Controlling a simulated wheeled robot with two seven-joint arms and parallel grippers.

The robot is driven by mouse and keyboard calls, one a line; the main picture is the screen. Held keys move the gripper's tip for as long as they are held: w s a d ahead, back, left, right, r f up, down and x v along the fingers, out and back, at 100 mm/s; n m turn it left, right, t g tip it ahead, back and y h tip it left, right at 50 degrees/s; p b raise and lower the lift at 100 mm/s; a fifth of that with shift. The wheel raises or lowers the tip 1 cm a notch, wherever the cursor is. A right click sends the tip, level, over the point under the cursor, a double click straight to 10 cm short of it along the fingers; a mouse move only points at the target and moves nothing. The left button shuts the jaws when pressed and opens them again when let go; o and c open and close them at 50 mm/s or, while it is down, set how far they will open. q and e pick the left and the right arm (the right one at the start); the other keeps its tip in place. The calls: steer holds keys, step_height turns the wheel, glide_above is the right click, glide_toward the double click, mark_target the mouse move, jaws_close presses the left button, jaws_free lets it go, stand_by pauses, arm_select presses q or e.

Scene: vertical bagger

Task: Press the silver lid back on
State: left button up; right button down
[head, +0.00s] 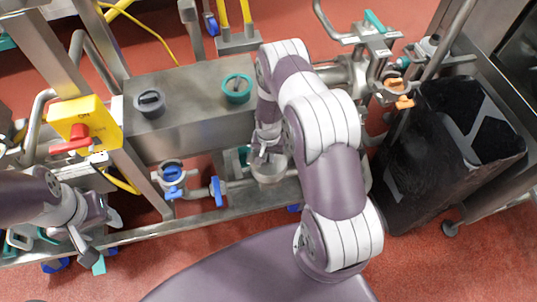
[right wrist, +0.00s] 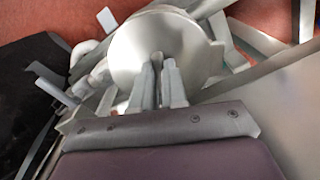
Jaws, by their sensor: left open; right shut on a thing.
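The silver lid (head: 269,174) is a round metal piece under my right gripper (head: 266,150), in the middle of the head view. In the right wrist view the lid (right wrist: 135,45) is a pale round disc. The fingers of my right gripper (right wrist: 160,82) are shut on a narrow upright part at its near side. Whether the lid sits on its opening or is held apart from it cannot be told; what lies under it is hidden. My left gripper (head: 92,232) is open and empty at the lower left, well away from the lid.
A steel box (head: 190,108) with dark and green knobs stands behind the lid. A valve with a blue handle (head: 217,190) is left of it. A yellow switch box (head: 87,122) is at the left. A black bin (head: 425,165) stands at the right on red floor.

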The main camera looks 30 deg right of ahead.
steer(key=shift+f, duration=0.1)
steer(key=c, duration=0.7)
jaws_free()
step_height(320, 180, up, 7)
steer(key=p, duration=0.5)
steer(key=shift+p, duration=0.35)
step_height(320, 180, up, 13)
steer(key=shift+f, duration=0.1)
